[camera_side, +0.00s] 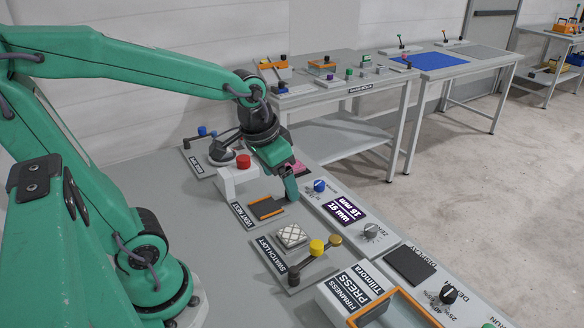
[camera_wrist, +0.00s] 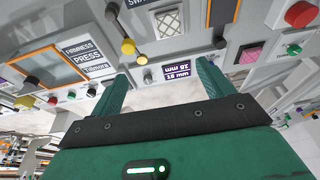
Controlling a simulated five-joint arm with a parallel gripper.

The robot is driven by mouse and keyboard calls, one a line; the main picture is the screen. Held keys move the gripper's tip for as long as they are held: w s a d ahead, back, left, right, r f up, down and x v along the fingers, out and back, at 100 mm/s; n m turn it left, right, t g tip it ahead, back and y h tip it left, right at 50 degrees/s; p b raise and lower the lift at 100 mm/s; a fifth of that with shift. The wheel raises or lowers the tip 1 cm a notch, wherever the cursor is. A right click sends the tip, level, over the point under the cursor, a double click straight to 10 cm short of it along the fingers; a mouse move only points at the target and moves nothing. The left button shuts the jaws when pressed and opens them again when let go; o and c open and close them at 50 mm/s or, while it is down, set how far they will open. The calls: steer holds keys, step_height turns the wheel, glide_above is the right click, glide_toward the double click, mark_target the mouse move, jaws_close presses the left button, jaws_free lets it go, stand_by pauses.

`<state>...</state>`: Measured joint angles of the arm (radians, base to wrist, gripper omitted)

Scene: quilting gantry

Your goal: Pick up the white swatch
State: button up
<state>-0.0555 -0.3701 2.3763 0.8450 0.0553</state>
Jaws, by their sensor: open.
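The white swatch also shows at the top of the wrist view (camera_wrist: 170,21). My gripper (camera_side: 291,193) points down beyond the swatch, near the orange-edged vent rest, apart from the swatch. In the wrist view my gripper (camera_wrist: 160,80) has its two green fingers spread wide with nothing between them.
A yellow-knobbed lever (camera_side: 317,248) stands right beside the swatch. The orange-edged vent rest (camera_side: 266,208), a red button on a white block (camera_side: 243,162), a purple display (camera_side: 343,207) and the firmness press (camera_side: 395,308) surround it. A pink swatch (camera_wrist: 250,54) lies farther off.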

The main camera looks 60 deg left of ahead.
mark_target(295, 232)
steer(key=w+a+f+g, duration=0.1)
steer(key=w+f, duration=0.1)
steer(key=f, duration=0.1)
steer(key=w+a+f+g, duration=0.1)
steer(key=w+f, duration=0.1)
steer(key=f, duration=0.2)
steer(key=w+a+f+g, duration=0.1)
steer(key=w+f, duration=0.1)
steer(key=f, duration=0.2)
steer(key=shift+f, duration=0.2)
steer(key=shift+f, duration=0.1)
steer(key=shift+f, duration=1.2)
steer(key=shift+f, duration=2.6)
steer(key=c, duration=1.1)
